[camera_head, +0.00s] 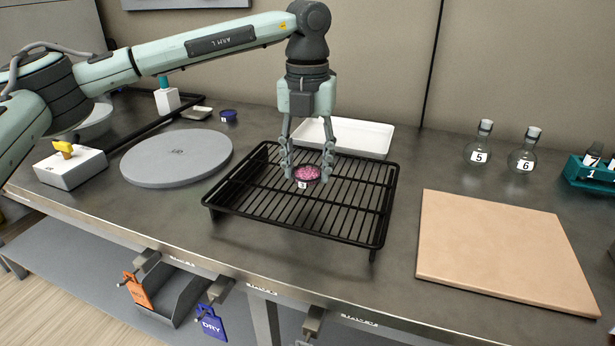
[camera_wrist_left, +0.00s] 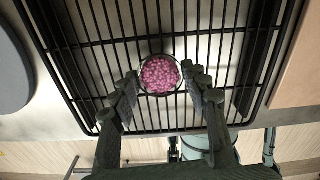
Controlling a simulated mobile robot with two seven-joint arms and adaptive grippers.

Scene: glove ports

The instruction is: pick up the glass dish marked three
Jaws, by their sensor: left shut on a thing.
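The glass dish marked three (camera_head: 307,174) is small and round, holds pink grains and has a white "3" label on its front. It is at the black wire rack (camera_head: 352,226); I cannot tell whether it touches the bars. My left gripper (camera_head: 307,172) points down over the rack, shut on the dish with a finger on each side. In the left wrist view the dish (camera_wrist_left: 160,75) shows between the fingertips of the left gripper (camera_wrist_left: 162,82), with rack bars behind it. My right gripper is not in view.
A white tray (camera_head: 345,136) stands behind the rack. A grey round plate (camera_head: 176,158) is at left, a tan board (camera_head: 503,252) at right. Flasks marked 5 (camera_head: 479,148) and 6 (camera_head: 523,156) and a teal rack (camera_head: 590,176) stand at the back right. Bare bench lies between rack and board.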

